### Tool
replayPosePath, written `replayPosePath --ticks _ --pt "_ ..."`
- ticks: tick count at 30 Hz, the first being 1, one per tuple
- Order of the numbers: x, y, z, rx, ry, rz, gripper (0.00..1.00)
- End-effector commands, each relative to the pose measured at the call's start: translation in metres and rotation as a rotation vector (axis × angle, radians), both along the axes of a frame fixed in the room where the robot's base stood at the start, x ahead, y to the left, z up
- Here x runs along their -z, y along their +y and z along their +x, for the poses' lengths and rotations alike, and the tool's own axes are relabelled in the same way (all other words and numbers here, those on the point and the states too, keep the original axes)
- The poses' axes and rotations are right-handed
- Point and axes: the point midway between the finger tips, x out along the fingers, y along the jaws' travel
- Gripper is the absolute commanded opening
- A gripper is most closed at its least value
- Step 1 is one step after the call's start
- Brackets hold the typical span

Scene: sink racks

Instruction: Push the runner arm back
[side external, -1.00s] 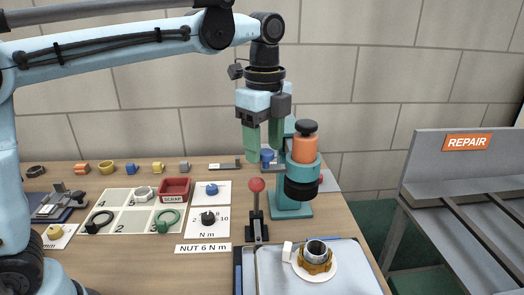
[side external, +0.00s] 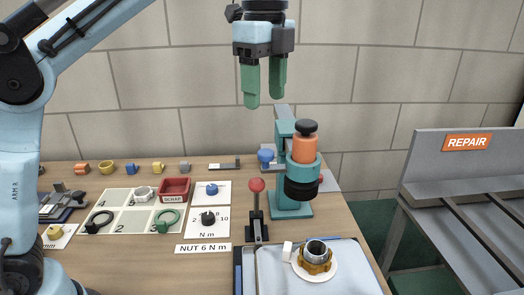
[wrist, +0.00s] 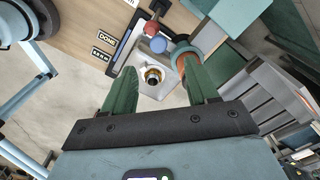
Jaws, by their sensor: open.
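The runner (side external: 305,150) has an orange body with a black cap, held in a teal collar on a teal stand with a black ring beneath. Its arm reaches from the stand over the rear edge of the tray. A blue ball knob (side external: 265,155) is at the stand's left; it also shows in the wrist view (wrist: 158,44). My gripper (side external: 264,98) is open and empty, its green fingers pointing down. In the side view it appears above and left of the runner, apart from it. The fingers also show in the wrist view (wrist: 158,72).
A tray (side external: 360,272) at the front holds a white round plate with a brass-coloured fitting. A red-knobbed lever (side external: 257,205) stands left of the runner. A red scrap bin (side external: 174,190) and several small parts lie further left. A grey repair rack (side external: 463,155) is at right.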

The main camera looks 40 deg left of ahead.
Motion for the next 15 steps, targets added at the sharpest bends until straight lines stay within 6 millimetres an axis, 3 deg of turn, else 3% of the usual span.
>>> replayPosePath --ticks 6,15 --pt "-0.014 0.0 0.0 0.0 0.0 0.0 0.58" --pt "-0.018 0.0 0.0 0.0 0.0 0.0 0.58"
